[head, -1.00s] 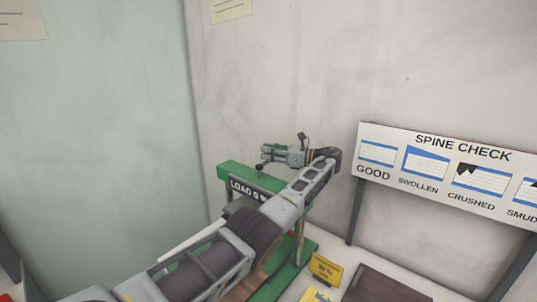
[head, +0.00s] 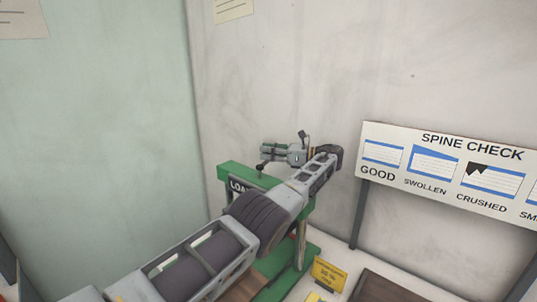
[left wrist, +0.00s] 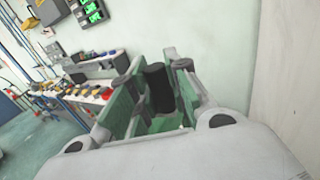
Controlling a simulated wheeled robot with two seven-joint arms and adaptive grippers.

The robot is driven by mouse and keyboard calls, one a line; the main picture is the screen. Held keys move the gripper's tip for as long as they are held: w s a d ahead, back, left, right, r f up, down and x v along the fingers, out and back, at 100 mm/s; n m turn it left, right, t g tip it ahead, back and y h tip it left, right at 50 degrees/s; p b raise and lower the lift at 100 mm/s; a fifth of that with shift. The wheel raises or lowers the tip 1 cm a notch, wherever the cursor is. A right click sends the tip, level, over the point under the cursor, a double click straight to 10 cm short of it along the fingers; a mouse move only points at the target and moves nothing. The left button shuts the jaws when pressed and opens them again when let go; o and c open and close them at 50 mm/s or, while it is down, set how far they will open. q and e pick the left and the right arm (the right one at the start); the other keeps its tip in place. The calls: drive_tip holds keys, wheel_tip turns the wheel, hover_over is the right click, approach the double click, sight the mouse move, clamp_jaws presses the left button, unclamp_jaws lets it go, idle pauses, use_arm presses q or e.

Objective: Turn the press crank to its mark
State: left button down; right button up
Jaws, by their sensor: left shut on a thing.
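The green press (head: 232,172) stands on the table, with a dark label on its top beam that reads "LOA" before my arm covers the rest. My left gripper (head: 268,156) is above the beam, its fingers pointing left. In the left wrist view, the left gripper (left wrist: 155,95) is shut on the black crank handle (left wrist: 160,88), which sits upright between the green-and-grey fingers. In the head view a small dark part of the crank (head: 261,168) shows just below the fingertips. The mark cannot be made out. My right gripper is not in view.
A yellow card (head: 328,272) stands on the white table right of the press, with a brown board (head: 380,288) beside it. A "SPINE CHECK" sign (head: 450,170) on posts stands at the right. The wall is close behind the press.

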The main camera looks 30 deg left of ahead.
use_arm(q)
drive_tip(key=shift+a+r, duration=0.1)
drive_tip(key=shift+r, duration=0.15)
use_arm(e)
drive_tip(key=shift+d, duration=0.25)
use_arm(q)
drive_tip(key=c, duration=1.6)
unclamp_jaws()
drive_tip(key=shift+o, duration=1.4)
drive_tip(key=shift+f, duration=0.2)
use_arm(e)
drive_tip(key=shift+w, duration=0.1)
use_arm(q)
drive_tip(key=shift+c, duration=0.3)
